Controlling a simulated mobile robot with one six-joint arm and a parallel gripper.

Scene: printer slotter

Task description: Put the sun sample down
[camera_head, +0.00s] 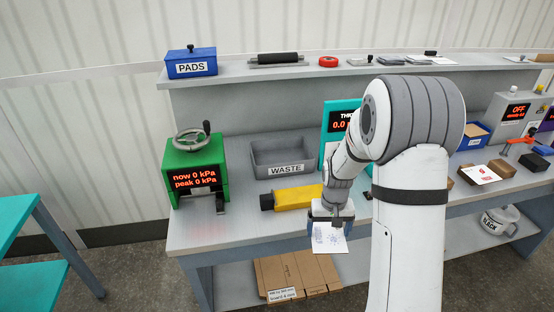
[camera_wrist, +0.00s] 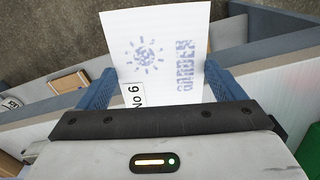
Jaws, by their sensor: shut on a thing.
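The sun sample (camera_head: 329,238) is a white card with a blue-grey sun print. In the wrist view the sun sample (camera_wrist: 150,50) shows the sun at left, faint block lettering at right and a "No 6" tag at its lower left. My gripper (camera_head: 334,212) is shut on the card's near edge, with blue fingers on either side in the wrist view (camera_wrist: 165,92). In the head view the card hangs at the front edge of the bench (camera_head: 235,222), in front of it or just above it; I cannot tell which.
A green press (camera_head: 180,170) reading 0 kPa stands at the left. A teal gauge (camera_head: 335,122) is partly hidden by my arm. Bare bench lies at the front left.

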